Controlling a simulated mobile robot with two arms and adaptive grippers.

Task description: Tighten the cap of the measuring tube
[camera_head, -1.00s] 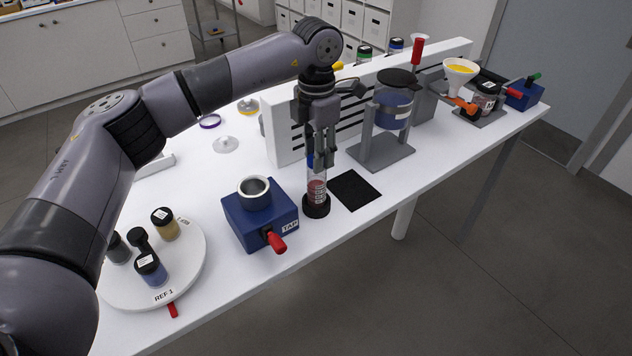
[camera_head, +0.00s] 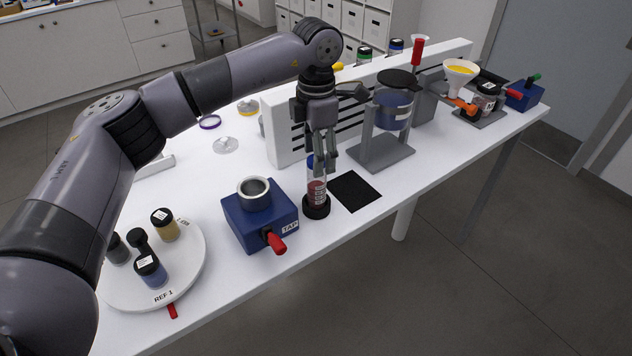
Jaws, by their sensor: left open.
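The measuring tube (camera_head: 316,190) stands upright in a round black base near the front edge of the white table. It is clear, with reddish contents and white markings. Its blue cap (camera_head: 310,161) shows partly at the top, beside and behind the fingers. My left gripper (camera_head: 325,168) points straight down at the tube's top, its fingers apart around or just in front of the cap; the exact contact is hidden. My right gripper is not in view.
Left of the tube is a blue TAP box (camera_head: 260,222) with a red handle. A black mat (camera_head: 354,191) lies to the right, with a grey stand (camera_head: 381,152) beyond. A slotted white rack (camera_head: 285,134) is behind. A round turntable (camera_head: 190,270) holds several jars.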

